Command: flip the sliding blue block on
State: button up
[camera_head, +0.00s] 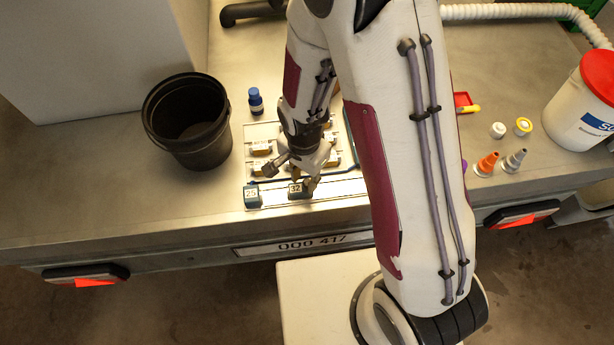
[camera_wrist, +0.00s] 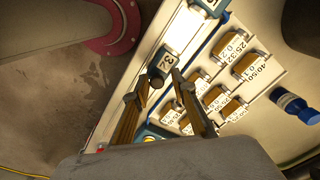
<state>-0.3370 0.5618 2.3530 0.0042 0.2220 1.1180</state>
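Two blue blocks with white number labels sit on the pale rail at the panel's front edge. The one marked 32 (camera_head: 296,190) is just below my gripper (camera_head: 293,177); the one marked 25 (camera_head: 252,196) is at the rail's left end. In the wrist view, the 32 block (camera_wrist: 168,62) lies just beyond my fingertips (camera_wrist: 162,90), with a dark round knob beside it. My fingers are spread apart with nothing visibly held. Whether a finger touches the block cannot be told. My arm hides the panel's right side in the head view.
The panel holds several labelled yellowish blocks (camera_wrist: 229,48) beside the rail. A blue-capped bottle (camera_head: 256,101) and black bucket (camera_head: 187,121) stand to the left. Orange and grey cones (camera_head: 486,164) and a white tub (camera_head: 580,112) stand to the right. The table's front edge is close.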

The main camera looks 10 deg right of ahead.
jog(key=shift+d+r, duration=0.1)
dwell(0.4)
notch_tip(320, 180, up, 12)
dwell(1.1)
dwell(0.6)
jog(key=s+d+n, duration=0.1)
jog(key=s+n, duration=0.2)
jog(key=n, duration=0.2)
notch_tip(320, 180, up, 21)
jog(key=n+t, duration=0.4)
jog(key=t, duration=0.2)
send_over(305, 183)
jog(key=s+d, duration=1.1)
jog(key=d, duration=0.1)
jog(key=shift+a, duration=0.15)
